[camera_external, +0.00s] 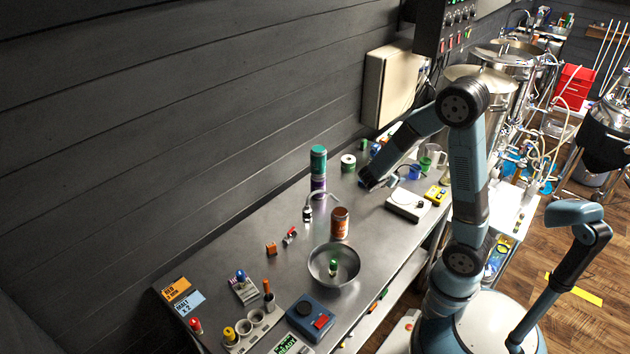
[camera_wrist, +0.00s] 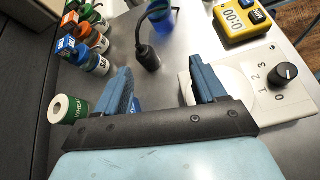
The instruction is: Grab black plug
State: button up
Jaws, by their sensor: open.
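A black plug (camera_wrist: 148,56), a short dark cylinder with a thin black cord curving up from it, rests on the steel table in the wrist view. It lies beyond my gripper (camera_wrist: 162,76), a little left of the middle between its two blue fingers. The fingers stand wide apart, and nothing is held between them. In the external view my gripper (camera_external: 374,181) is low over the table, left of a white box. I cannot make out the plug clearly in that view.
A white dial box (camera_wrist: 262,95) is close beside my right finger. A yellow timer (camera_wrist: 243,20), a blue cup (camera_wrist: 160,18), several small bottles (camera_wrist: 92,38) and a green-labelled roll (camera_wrist: 68,110) stand around. The wall borders the table (camera_external: 280,240).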

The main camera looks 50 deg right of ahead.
jog(key=w+f+n, duration=0.1)
jog(key=w+f+n+t+h, duration=0.1)
jog(key=w+f+n, duration=0.1)
jog(key=shift+d+f, duration=0.15)
jog(key=shift+d, duration=0.25)
jog(key=shift+w+d+f+n, duration=0.1)
jog(key=shift+d+n, duration=0.1)
jog(key=shift+n, duration=0.1)
jog(key=x, duration=0.8)
jog(key=shift+d, duration=0.15)
jog(key=shift+x, duration=2.6)
jog(key=shift+w+f, duration=0.1)
jog(key=shift+w, duration=0.05)
jog(key=c, duration=1.1)
